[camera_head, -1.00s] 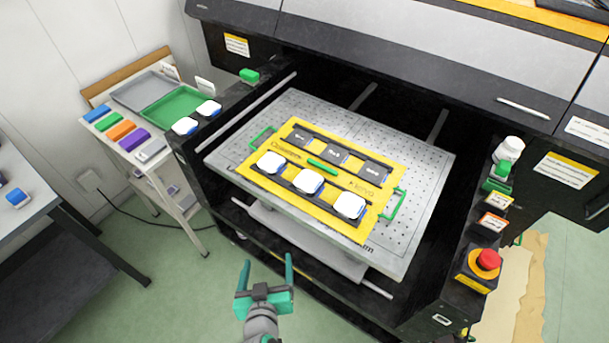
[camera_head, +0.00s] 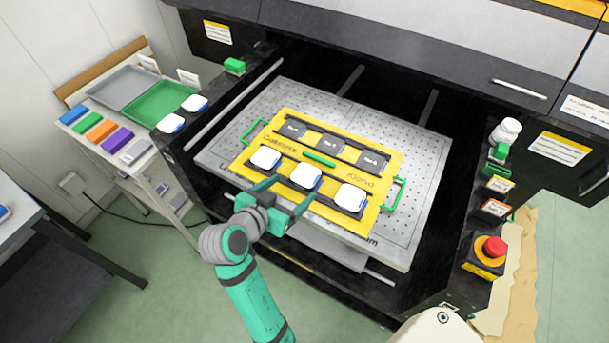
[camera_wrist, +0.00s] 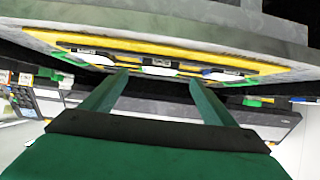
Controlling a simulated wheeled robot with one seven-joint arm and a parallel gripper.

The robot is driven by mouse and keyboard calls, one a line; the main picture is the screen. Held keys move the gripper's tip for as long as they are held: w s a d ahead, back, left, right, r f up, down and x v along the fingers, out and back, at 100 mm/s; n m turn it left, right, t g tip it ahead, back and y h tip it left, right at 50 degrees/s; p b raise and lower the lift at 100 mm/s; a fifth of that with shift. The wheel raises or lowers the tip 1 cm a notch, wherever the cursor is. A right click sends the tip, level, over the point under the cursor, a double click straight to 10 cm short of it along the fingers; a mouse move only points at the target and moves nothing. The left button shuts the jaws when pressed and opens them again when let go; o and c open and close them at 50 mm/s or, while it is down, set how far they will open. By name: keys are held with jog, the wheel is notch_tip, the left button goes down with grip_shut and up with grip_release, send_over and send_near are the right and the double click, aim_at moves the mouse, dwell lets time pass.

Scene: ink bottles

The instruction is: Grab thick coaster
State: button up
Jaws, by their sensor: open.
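Several white coasters with blue edges are in view. Three sit in the front row of the yellow jig: the left coaster (camera_head: 265,158), the middle coaster (camera_head: 306,176) and the right coaster (camera_head: 350,197). Two more, a rear coaster (camera_head: 194,103) and a front coaster (camera_head: 171,123), lie on the black ledge at the left. I cannot tell which is the thick one. My gripper (camera_head: 291,195) is open and empty, at the jig's front edge near the left and middle coasters. In the wrist view its fingers (camera_wrist: 157,84) are spread toward the jig's edge.
The yellow jig (camera_head: 283,147) with green handles lies on a perforated plate (camera_head: 415,165) inside the black machine. A side table holds a green tray (camera_head: 160,103), a grey tray (camera_head: 123,88) and coloured blocks. A red button (camera_head: 494,247) is at the right.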

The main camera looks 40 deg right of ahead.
aim_at(306, 174)
jog(key=x, duration=0.2)
jog(key=shift+w+d+f, duration=0.1)
jog(key=shift+d, duration=0.15)
jog(key=x, duration=0.4)
jog(key=shift+d+r, duration=0.15)
jog(key=shift+r, duration=0.2)
jog(key=shift+w+d+f, duration=0.25)
jog(key=shift+d+f, duration=0.05)
jog(key=shift+d, duration=0.15)
jog(key=shift+c, duration=0.3)
jog(key=shift+a, duration=0.1)
jog(key=c, duration=1.3)
jog(key=shift+o, duration=0.2)
jog(key=shift+r, duration=0.2)
